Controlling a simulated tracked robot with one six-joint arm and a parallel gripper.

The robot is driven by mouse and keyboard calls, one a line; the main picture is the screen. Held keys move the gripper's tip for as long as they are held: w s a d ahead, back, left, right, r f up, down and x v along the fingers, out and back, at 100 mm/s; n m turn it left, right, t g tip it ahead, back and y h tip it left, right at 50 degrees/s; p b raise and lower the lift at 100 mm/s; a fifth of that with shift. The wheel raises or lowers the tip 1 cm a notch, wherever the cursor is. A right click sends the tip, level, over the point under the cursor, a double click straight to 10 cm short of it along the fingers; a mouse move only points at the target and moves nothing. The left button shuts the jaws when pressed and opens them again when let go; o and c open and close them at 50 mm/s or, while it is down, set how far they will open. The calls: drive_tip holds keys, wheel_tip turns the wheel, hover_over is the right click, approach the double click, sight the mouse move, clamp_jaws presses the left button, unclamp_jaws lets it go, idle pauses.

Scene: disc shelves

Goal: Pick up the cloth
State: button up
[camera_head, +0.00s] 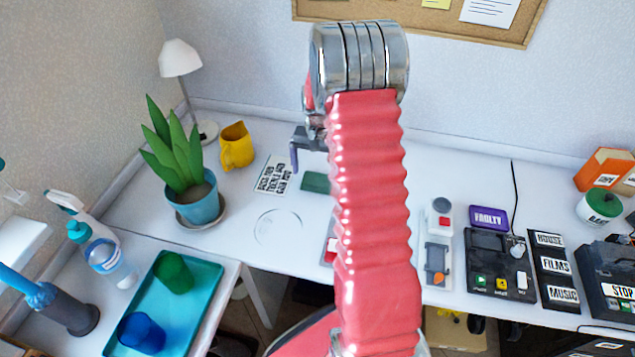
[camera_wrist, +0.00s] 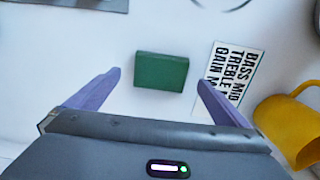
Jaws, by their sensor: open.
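A small dark green rectangular piece (camera_head: 316,183), likely the folded cloth, lies on the white desk in the head view. It is flat-topped and block-like, and no other cloth shows. In the wrist view, the green cloth (camera_wrist: 161,72) is near the middle, ahead of and between my two purple fingertips. My gripper (camera_wrist: 159,80) is open with nothing between its fingers, and no contact with the cloth shows. In the head view, my gripper (camera_head: 301,155) hangs above the desk behind the cloth, partly hidden by my red arm.
A printed label sheet (camera_head: 275,174) lies beside the cloth, and a yellow mug (camera_head: 236,147) stands farther left. A potted plant (camera_head: 195,200) and a clear ring-shaped outline (camera_head: 277,228) are also nearby. Black devices (camera_head: 499,262) fill the right side. The desk around the cloth is mostly clear.

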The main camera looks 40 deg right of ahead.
sight(317, 179)
drive_tip(key=shift+w+f, duration=0.1)
drive_tip(key=shift+f, duration=1.85)
drive_tip(key=shift+c, duration=0.3)
drive_tip(key=c, duration=1.2)
drive_tip(key=shift+o, duration=0.2)
wheel_tip(317, 179, up, 10)
